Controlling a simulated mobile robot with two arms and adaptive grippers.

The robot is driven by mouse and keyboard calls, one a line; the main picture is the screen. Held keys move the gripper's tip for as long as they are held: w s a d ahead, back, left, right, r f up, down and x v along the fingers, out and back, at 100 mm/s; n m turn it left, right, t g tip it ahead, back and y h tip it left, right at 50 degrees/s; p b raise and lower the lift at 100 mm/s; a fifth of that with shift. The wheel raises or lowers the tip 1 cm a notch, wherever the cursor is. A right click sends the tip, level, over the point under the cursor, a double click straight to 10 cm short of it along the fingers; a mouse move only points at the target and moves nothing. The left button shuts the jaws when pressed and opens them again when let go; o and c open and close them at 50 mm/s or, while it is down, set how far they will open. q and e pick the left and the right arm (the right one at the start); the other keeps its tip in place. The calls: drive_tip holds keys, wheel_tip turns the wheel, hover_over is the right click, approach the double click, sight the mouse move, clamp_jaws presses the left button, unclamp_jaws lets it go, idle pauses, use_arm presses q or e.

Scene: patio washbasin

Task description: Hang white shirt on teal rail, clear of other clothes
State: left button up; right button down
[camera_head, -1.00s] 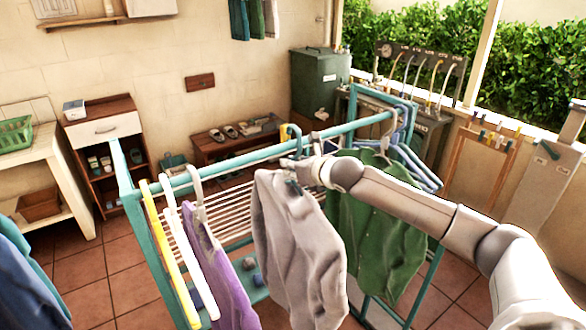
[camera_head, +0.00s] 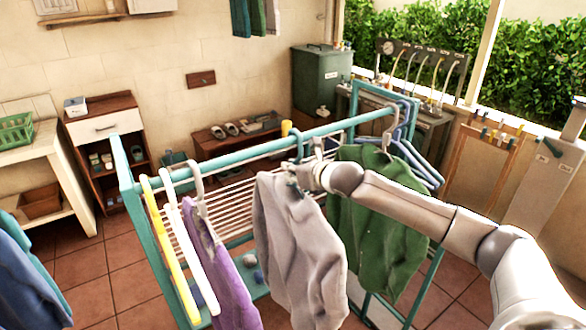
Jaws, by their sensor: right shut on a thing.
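The white shirt (camera_head: 292,250), greyish in this light, hangs upright on a hanger just in front of the teal rail (camera_head: 240,149). My right gripper (camera_head: 305,176) is shut on the hanger near its neck, at the top of the shirt. The hanger's hook (camera_head: 298,142) is at the rail and looks to be over it; whether it bears weight I cannot tell. A purple garment (camera_head: 215,260) hangs to the left with a gap. A green shirt (camera_head: 375,215) hangs to the right; its edge lies close to the white shirt in the picture. My left gripper is out of view.
A yellow hanger (camera_head: 165,235) and a white hanger (camera_head: 188,235) are at the rail's left end. Blue hangers (camera_head: 415,160) hang at its right end. Blue clothing (camera_head: 25,275) is at the lower left. The rail between purple and white garments is bare.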

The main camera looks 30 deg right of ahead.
drive_tip(key=c, duration=1.4)
unclamp_jaws()
drive_tip(key=shift+s+f, duration=0.1)
drive_tip(key=shift+s+d, duration=0.1)
drive_tip(key=shift+s, duration=0.4)
drive_tip(key=s, duration=0.5)
drive_tip(key=shift+s+d, duration=0.15)
drive_tip(key=s, duration=0.1)
drive_tip(key=s+b, duration=0.1)
drive_tip(key=s, duration=0.2)
drive_tip(key=shift+s+d+f+b, duration=0.1)
drive_tip(key=shift+s+d+b, duration=0.15)
drive_tip(key=shift+s+b, duration=0.15)
drive_tip(key=shift+s+r, duration=0.2)
drive_tip(key=shift+s, duration=0.2)
